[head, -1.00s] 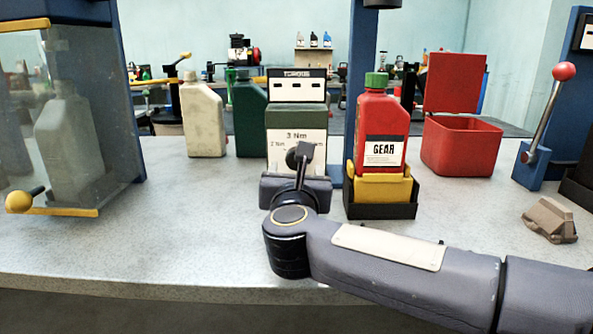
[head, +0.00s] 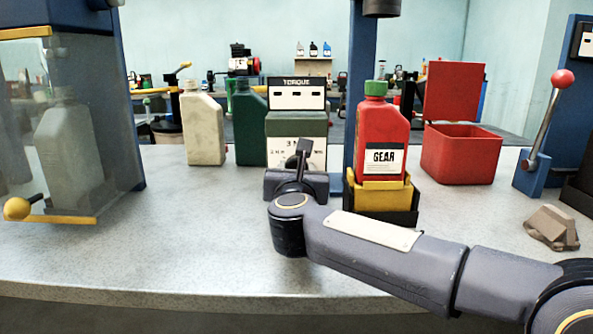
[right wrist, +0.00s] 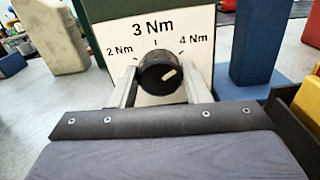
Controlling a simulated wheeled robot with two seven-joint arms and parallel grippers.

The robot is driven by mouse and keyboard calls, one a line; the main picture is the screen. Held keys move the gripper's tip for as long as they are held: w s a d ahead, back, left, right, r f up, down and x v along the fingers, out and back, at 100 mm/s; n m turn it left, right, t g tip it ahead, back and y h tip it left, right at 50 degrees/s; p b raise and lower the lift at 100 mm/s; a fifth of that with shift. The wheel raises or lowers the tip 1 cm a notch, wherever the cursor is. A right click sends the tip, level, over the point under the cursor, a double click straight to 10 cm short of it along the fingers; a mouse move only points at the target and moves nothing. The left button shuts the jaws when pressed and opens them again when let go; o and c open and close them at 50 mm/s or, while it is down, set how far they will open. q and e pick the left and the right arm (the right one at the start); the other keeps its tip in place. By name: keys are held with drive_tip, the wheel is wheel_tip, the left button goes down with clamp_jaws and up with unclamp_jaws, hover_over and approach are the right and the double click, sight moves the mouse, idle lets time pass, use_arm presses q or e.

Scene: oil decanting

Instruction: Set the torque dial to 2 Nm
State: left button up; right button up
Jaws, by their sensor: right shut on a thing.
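The torque dial (right wrist: 160,74) is a round black knob on a white panel (right wrist: 210,32) marked 2 Nm at left, 3 Nm at top and 4 Nm at right. Its white mark points right and slightly up, toward the 4 Nm side. My right gripper (right wrist: 159,90) is shut on the dial, one pale finger at each side. In the head view, the right gripper (head: 303,160) is in front of the green torque unit (head: 297,124) and hides the dial. My left gripper is not in view.
A red GEAR bottle (head: 383,135) stands in a yellow and black holder (head: 381,200) beside a blue post (head: 356,100). A white jug (head: 203,125) stands left of the unit. An open red box (head: 461,155) is at right. The counter's front left is clear.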

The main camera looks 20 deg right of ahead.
drive_tip(key=shift+n, duration=0.4)
drive_tip(key=shift+c, duration=0.4)
drive_tip(key=shift+r+n+p, duration=0.1)
drive_tip(key=shift+n+p, duration=0.45)
drive_tip(key=shift+n, duration=0.05)
drive_tip(key=n+p, duration=0.2)
drive_tip(key=n, duration=0.2)
drive_tip(key=shift+n, duration=0.3)
drive_tip(key=n+p, duration=0.2)
drive_tip(key=n, duration=0.1)
drive_tip(key=shift+n, duration=0.3)
drive_tip(key=n+p, duration=0.2)
drive_tip(key=n, duration=0.1)
drive_tip(key=shift+n+p, duration=0.3)
drive_tip(key=shift+p, duration=0.1)
drive_tip(key=n+p, duration=0.4)
drive_tip(key=n, duration=0.2)
drive_tip(key=shift+a, duration=0.1)
drive_tip(key=shift+f+n+p, duration=0.2)
drive_tip(key=shift+n+p, duration=0.95)
drive_tip(key=shift+n, duration=0.85)
